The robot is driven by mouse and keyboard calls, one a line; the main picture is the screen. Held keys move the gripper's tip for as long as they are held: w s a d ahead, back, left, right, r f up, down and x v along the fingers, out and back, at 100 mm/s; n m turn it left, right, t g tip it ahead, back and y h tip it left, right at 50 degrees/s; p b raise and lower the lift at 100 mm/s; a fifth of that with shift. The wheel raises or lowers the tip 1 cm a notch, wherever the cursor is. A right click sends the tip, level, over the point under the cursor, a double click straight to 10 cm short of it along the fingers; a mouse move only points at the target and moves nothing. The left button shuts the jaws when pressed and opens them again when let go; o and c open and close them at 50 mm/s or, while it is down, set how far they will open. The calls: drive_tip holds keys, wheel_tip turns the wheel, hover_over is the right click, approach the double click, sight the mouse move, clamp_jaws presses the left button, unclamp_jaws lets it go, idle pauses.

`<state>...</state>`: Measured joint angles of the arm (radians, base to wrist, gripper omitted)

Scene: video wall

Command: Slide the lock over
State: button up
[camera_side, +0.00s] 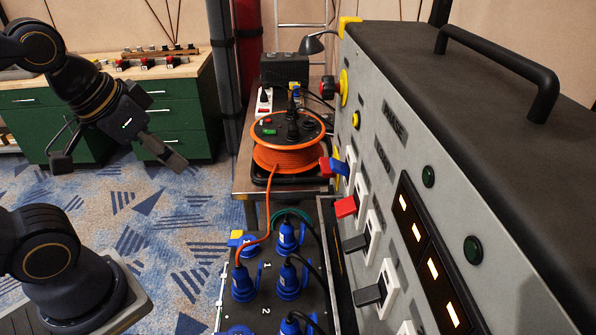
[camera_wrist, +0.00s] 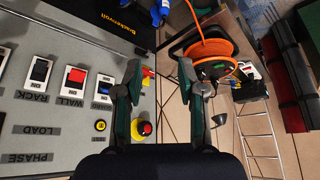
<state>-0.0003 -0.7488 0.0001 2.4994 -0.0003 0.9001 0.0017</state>
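The blue lock (camera_side: 341,168) sits at the red lever (camera_side: 325,167) of the farthest switch on the grey panel (camera_side: 386,165) in the side view. In the wrist view a blue part (camera_wrist: 103,88) shows on the switch plate just left of my left finger, which hides some of that switch. A red tip (camera_wrist: 147,72) shows right of that finger. My gripper (camera_side: 117,158) is open and empty, left of the panel and well apart from it. In the wrist view its two fingers (camera_wrist: 160,92) are spread wide with nothing between them.
A red lever (camera_side: 345,207) and black levers (camera_side: 355,243) stick out nearer the camera. A red stop button (camera_side: 327,87) juts out beyond the lock. An orange cable reel (camera_side: 289,150) stands on a table left of the panel. Blue plugs (camera_side: 288,238) fill a box below. Space around my gripper is free.

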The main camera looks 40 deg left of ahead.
drive_tip(key=shift+w+d+r+g, duration=0.15)
drive_tip(key=shift+w+g, duration=0.15)
drive_tip(key=shift+w, duration=0.25)
drive_tip(key=c, duration=0.3)
drive_tip(key=w+g+h, duration=0.1)
drive_tip(key=w, duration=0.2)
drive_tip(key=w+d+f+g+h, duration=0.1)
drive_tip(key=w, duration=0.3)
drive_tip(key=w+d+f+g+h, duration=0.1)
drive_tip(key=w, duration=0.2)
drive_tip(key=shift+w+f, duration=0.15)
drive_tip(key=shift+w, duration=0.05)
clamp_jaws()
drive_tip(key=w+f+n+g+h, duration=0.1)
drive_tip(key=w+f+h, duration=0.6)
drive_tip(key=w, duration=0.5)
drive_tip(key=w+a+f+n+t+h, duration=0.2)
drive_tip(key=w+a+f+t, duration=0.2)
drive_tip(key=f, duration=0.5)
drive_tip(key=w+a+f+n+t+h, duration=0.3)
drive_tip(key=w+a+f, duration=0.3)
drive_tip(key=a+f, duration=0.2)
drive_tip(key=shift+f+t, duration=0.6)
drive_tip(key=shift+f, duration=0.15)
drive_tip(key=shift+a, duration=0.1)
